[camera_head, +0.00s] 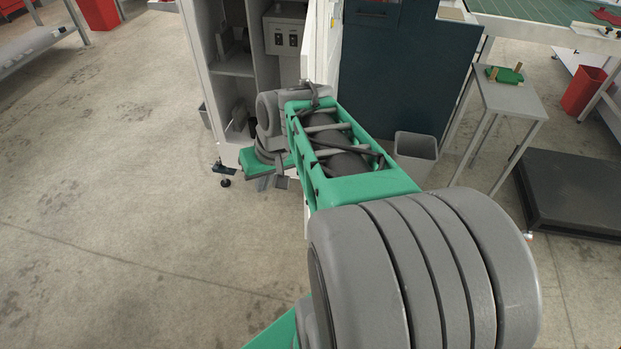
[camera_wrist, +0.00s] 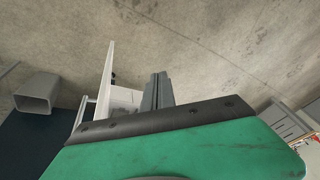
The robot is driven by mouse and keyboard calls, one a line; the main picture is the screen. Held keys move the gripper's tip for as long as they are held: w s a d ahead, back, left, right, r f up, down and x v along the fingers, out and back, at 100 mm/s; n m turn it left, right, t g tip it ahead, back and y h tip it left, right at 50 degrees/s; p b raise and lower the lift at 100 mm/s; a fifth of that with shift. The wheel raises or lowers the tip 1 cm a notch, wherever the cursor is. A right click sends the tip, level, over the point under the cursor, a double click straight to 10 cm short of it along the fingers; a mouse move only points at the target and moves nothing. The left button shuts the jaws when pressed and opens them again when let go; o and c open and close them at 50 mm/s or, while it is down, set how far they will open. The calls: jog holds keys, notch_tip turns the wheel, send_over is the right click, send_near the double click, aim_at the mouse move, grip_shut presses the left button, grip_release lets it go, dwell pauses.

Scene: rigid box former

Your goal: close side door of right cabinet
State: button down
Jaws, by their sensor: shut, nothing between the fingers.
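The right cabinet (camera_head: 196,60) is white, with its interior showing grey shelves and a switch box. Its side door (camera_head: 321,45) stands open as a thin white panel, seen nearly edge-on; my arm hides its lower part. In the wrist view the door (camera_wrist: 103,85) is a narrow upright panel left of my fingers, with a gap between. My gripper (camera_head: 272,183) hangs low in front of the cabinet opening, left of the door in the head view. In the wrist view my gripper (camera_wrist: 158,79) has its grey fingers together, empty. No contact with the door shows.
A grey bin (camera_head: 415,152) stands right of the door, before a dark blue panel (camera_head: 405,75). A small table (camera_head: 510,97), a black platform (camera_head: 572,190) and a red bin (camera_head: 582,90) are further right. Open concrete floor lies to the left.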

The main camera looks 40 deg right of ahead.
jog(key=s+d+f+m+t+b, duration=0.2)
jog(key=d+f, duration=0.1)
jog(key=d, duration=0.9)
jog(key=s+d+f+m+t+b, duration=0.2)
jog(key=s+d+f+m, duration=0.15)
jog(key=d, duration=0.85)
jog(key=w+a+f, duration=0.4)
jog(key=w+f, duration=0.3)
jog(key=w, duration=0.2)
jog(key=shift+w+f+n, duration=0.25)
jog(key=shift+f+n, duration=0.1)
jog(key=shift+f, duration=0.05)
